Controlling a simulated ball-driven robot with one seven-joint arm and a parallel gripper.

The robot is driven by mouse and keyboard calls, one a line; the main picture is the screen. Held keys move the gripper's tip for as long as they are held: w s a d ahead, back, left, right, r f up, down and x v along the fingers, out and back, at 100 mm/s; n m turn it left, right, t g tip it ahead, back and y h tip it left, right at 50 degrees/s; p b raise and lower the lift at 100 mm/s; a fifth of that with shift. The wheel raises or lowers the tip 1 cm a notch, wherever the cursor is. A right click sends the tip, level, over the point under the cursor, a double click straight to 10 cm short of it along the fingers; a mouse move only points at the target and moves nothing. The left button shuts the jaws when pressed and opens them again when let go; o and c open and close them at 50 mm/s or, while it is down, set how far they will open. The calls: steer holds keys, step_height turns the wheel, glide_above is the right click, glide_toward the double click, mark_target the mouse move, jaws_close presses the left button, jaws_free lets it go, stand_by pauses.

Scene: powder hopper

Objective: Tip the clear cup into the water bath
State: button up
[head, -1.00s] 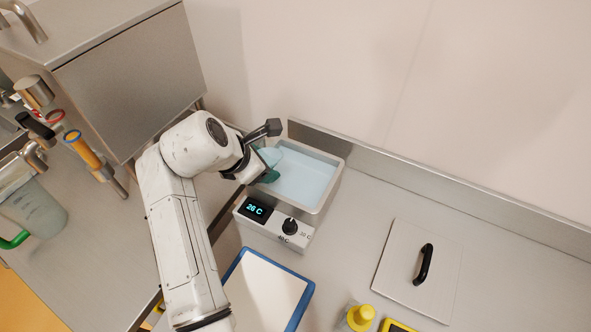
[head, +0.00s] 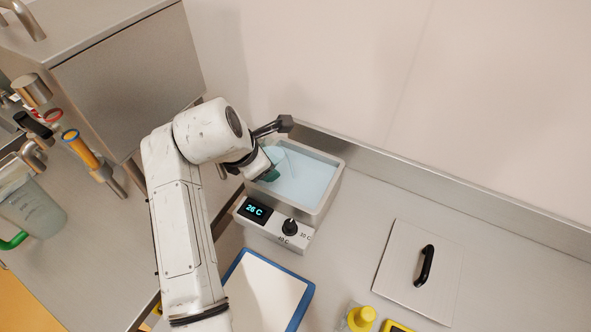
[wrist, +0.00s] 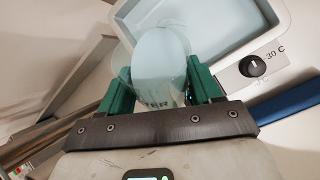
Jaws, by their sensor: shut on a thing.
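The clear cup (wrist: 160,62) is between the green fingers of my gripper (wrist: 163,88), which is shut on it. In the head view the cup (head: 284,160) shows as a faint tilted outline over the left part of the water bath (head: 330,178), and my gripper (head: 267,170) is at the bath's left rim. The bath is a pale grey tub filled with light blue water, and its rim also shows in the wrist view (wrist: 232,52). What the cup holds is unclear, as pale blue shows through it.
The bath's control panel (head: 268,224) reads 26 C and has a black knob. A blue-edged board (head: 262,290) lies in front. A steel lid with a black handle (head: 415,268) lies right. A wall stands close behind the bath. A jug (head: 32,212) stands far left.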

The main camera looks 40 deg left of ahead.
steer(key=shift+r+g, duration=0.15)
steer(key=shift+g, duration=0.15)
steer(key=shift+f+g+y+b, duration=0.4)
steer(key=shift+g+y+b, duration=0.15)
steer(key=shift+b, duration=0.55)
steer(key=shift+r+m+g+y+b, duration=0.4)
steer(key=shift+g+b, duration=0.15)
steer(key=shift+g, duration=0.3)
stand_by(0.8)
steer(key=shift+f+g+y+b, duration=0.25)
steer(key=shift+f+g+b, duration=0.15)
steer(key=shift+g+b, duration=0.4)
stand_by(0.6)
steer(key=shift+w+d+r, duration=0.15)
steer(key=shift+w, duration=0.05)
steer(key=shift+w+d+r+m+g+y+p, duration=0.25)
steer(key=shift+w+g+y+p, duration=0.3)
steer(key=shift+p, duration=0.65)
steer(key=shift+w+f+m+g+y+p, duration=0.1)
steer(key=shift+f+m+g+y+p, duration=0.15)
steer(key=shift+f+g+y+p, duration=0.35)
stand_by(0.7)
steer(key=shift+r, duration=0.2)
